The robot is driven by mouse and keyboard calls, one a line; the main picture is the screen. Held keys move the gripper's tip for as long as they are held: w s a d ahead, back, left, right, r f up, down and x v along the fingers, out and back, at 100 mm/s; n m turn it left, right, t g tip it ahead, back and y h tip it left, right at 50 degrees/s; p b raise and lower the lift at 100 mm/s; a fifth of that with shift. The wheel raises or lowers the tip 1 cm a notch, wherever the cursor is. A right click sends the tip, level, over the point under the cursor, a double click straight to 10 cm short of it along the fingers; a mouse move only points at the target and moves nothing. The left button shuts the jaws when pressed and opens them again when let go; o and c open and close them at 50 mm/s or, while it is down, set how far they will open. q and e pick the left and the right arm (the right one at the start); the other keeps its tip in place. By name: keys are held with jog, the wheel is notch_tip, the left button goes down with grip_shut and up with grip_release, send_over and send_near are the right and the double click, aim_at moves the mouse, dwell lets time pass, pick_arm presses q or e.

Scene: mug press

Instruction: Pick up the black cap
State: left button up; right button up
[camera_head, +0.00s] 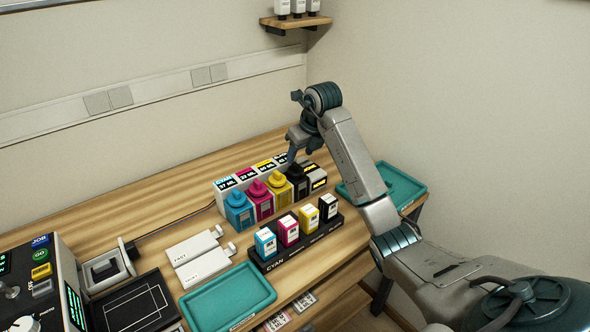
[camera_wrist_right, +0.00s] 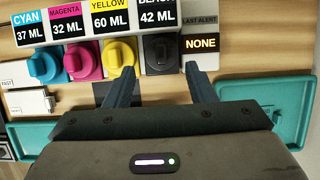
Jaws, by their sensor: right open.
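The black cap (camera_wrist_right: 160,50) sits on the black ink tank, under the BLACK 42 ML label in the right wrist view. In the head view the black tank (camera_head: 301,187) is the rightmost of the row, and my gripper partly covers its cap. My right gripper (camera_wrist_right: 160,72) is open, its two fingers apart and pointing toward the black cap, with nothing held between them. In the head view the right gripper (camera_head: 291,158) is just above the black tank. My left gripper is in neither view.
Cyan (camera_wrist_right: 44,63), magenta (camera_wrist_right: 83,60) and yellow (camera_wrist_right: 120,56) capped tanks stand beside the black one. Several small ink bottles stand in a black rack (camera_head: 300,250) in front. Teal trays lie at front left (camera_head: 228,322) and right (camera_head: 420,190).

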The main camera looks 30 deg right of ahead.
aim_at(297, 164)
jog(key=shift+x, duration=0.75)
jog(key=p+x, duration=0.1)
jog(key=x, duration=0.2)
jog(key=shift+d+f+p, duration=0.1)
jog(key=shift+f+p, duration=0.2)
jog(key=shift+w+f, duration=0.25)
jog(key=shift+f, duration=0.25)
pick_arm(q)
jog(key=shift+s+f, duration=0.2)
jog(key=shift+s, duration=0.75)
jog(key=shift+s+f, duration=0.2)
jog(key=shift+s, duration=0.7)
pick_arm(e)
jog(key=c, duration=0.6)
